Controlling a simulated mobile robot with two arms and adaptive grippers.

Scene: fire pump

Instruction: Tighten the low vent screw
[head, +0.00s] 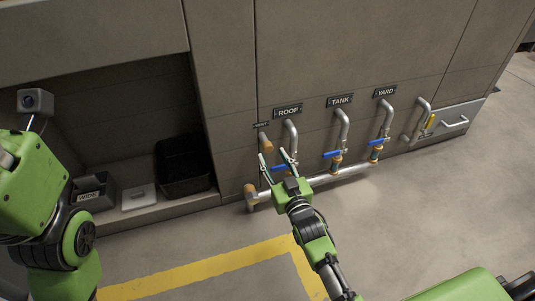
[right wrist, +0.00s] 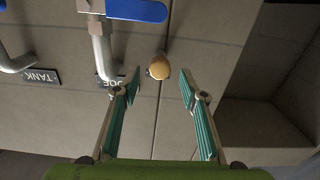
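Two tan-brass knobs show at the left end of the pipework in the head view. The low knob (head: 249,189) sits by the left end of the floor-level pipe, and the upper knob (head: 265,144) is on the wall left of the ROOF pipe. I cannot read which is marked as a vent screw. My right gripper (head: 276,161) is open and empty, its fingers spread in front of the wall. In the right wrist view, a round brass knob (right wrist: 159,68) lies beyond and between the open fingertips (right wrist: 160,82), apart from them. My left gripper is out of view.
Blue-handled valves sit on the ROOF, TANK (head: 332,154) and YARD (head: 376,143) pipes. A silver pipe (head: 325,180) runs low along the wall. A black bin (head: 184,165) stands in the recess at left. The floor ahead is clear, with yellow lines (head: 200,268).

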